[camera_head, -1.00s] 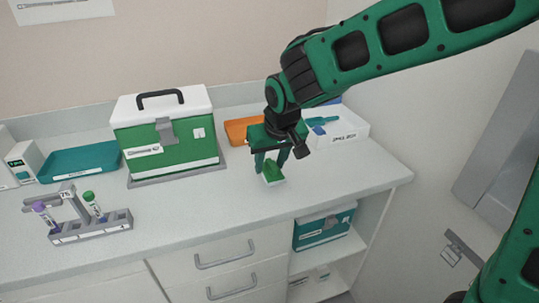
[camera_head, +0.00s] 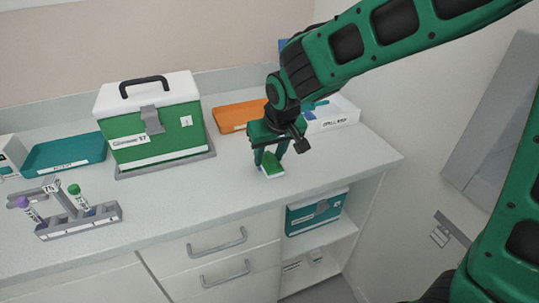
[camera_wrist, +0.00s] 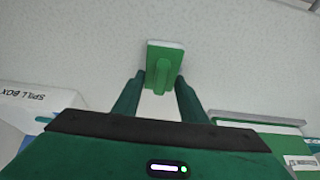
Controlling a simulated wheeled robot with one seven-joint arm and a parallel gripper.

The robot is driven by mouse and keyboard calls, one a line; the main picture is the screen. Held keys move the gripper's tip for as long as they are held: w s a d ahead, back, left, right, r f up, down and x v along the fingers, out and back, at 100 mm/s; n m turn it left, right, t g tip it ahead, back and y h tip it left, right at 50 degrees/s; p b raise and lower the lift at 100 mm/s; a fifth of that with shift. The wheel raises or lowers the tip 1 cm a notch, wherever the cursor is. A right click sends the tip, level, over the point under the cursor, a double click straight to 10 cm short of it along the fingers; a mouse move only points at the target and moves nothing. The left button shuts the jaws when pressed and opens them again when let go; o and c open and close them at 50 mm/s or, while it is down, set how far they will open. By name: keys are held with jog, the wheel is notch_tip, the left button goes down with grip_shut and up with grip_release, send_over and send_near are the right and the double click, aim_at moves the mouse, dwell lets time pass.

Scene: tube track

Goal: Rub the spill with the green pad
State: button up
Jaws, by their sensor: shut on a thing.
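The green pad (camera_head: 272,171) has a white underside and a raised green grip. My gripper (camera_head: 268,161) is shut on this grip and holds the pad at the counter surface, near the front right. I cannot tell whether the pad touches the counter. In the wrist view the pad (camera_wrist: 165,58) sits between and beyond the two fingers of my gripper (camera_wrist: 160,88). I make out no spill in either view; it may be faint or hidden under the pad or arm.
Behind the pad stand an orange tray (camera_head: 236,115) and a white spill box (camera_head: 335,117). A green case (camera_head: 155,133) with a white lid is to the left. A tube rack (camera_head: 80,222) and a teal tray (camera_head: 62,154) are farther left. The counter (camera_head: 215,185) around the pad is clear.

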jog(key=shift+a, duration=0.25)
jog(key=shift+s+a, duration=0.25)
jog(key=shift+a, duration=0.6)
jog(key=shift+s+a+r, duration=0.1)
jog(key=shift+a+r, duration=0.1)
jog(key=shift+w+d+f, duration=0.1)
jog(key=shift+w+d, duration=0.25)
jog(key=shift+d, duration=0.2)
jog(key=shift+w, duration=0.15)
jog(key=shift+d, duration=0.35)
jog(key=shift+w+d+f, duration=0.1)
jog(key=shift+d+f, duration=0.1)
jog(key=shift+w+d+r, duration=0.1)
jog(key=shift+d+r, duration=0.05)
jog(key=shift+d, duration=0.6)
jog(key=shift+w, duration=0.1)
jog(key=shift+s+a, duration=0.3)
jog(key=shift+a, duration=0.7)
jog(key=shift+s+a, duration=0.3)
jog(key=shift+a, duration=0.65)
jog(key=shift+w+r, duration=0.1)
jog(key=shift+r, duration=0.5)
notch_tip(320, 180, up, 6)
jog(key=shift+r, duration=0.15)
